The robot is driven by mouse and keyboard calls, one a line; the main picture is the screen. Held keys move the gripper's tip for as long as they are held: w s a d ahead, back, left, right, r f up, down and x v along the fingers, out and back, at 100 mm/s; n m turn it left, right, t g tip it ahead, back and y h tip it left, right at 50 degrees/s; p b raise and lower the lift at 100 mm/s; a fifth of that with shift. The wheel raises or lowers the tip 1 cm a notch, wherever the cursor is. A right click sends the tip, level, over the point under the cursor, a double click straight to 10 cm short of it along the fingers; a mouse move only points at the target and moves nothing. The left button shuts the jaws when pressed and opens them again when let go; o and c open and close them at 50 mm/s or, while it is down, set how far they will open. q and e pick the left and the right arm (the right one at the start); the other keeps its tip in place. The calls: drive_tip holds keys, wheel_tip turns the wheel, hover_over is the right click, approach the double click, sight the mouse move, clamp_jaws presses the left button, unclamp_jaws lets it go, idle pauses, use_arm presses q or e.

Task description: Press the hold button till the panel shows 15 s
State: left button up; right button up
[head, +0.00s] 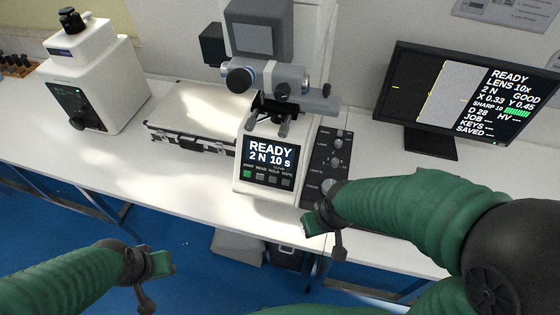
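The hardness tester (265,120) stands on the white bench in the middle of the head view. Its panel screen (270,153) reads READY, 2 N, 10 s. Below the screen is a row of small buttons, with a green one at the left end. The hold button (273,181) is a dark one, third from the left under its label. My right gripper (326,230) is below and right of the panel, apart from the buttons. My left gripper (156,277) is low on the left, in front of the bench. Whether either gripper is open or shut is unclear.
A dark knob panel (329,160) stands right of the screen, close to my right gripper. A monitor (462,95) is at the right. A flat case (190,130) and a white instrument (95,75) are to the left. The bench front left of the tester is clear.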

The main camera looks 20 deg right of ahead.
clamp_jaws()
idle(1.4)
